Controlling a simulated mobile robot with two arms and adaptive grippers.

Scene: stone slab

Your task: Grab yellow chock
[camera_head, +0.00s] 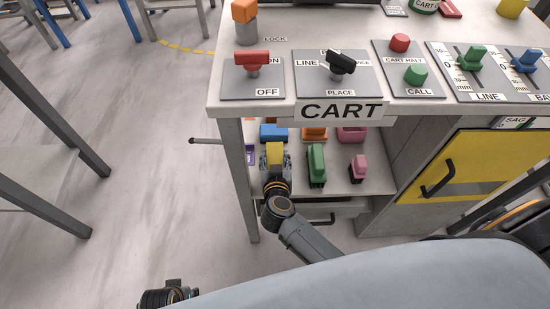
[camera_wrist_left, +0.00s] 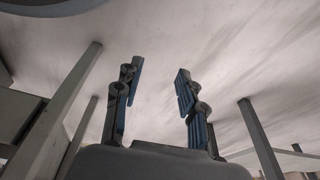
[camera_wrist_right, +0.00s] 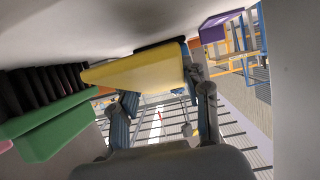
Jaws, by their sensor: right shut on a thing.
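The yellow chock (camera_head: 274,153) is on the shelf under the cart's top, at the front left of a group of coloured chocks. My right gripper (camera_head: 275,172) reaches it from the front and is shut on it. In the right wrist view the yellow chock (camera_wrist_right: 137,70) lies across between the fingers (camera_wrist_right: 160,95); part of it is hidden by them. Whether it still touches the shelf I cannot tell. My left gripper (camera_wrist_left: 158,88) is open and empty, pointing over bare floor, away from the cart.
A green chock (camera_head: 317,164) stands just right of the yellow one, with a pink chock (camera_head: 359,167) beyond. A blue chock (camera_head: 272,132) is behind. A purple chock (camera_wrist_right: 221,26) is close by. The cart's top (camera_head: 300,108) overhangs the shelf, and a leg (camera_head: 239,180) stands at left.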

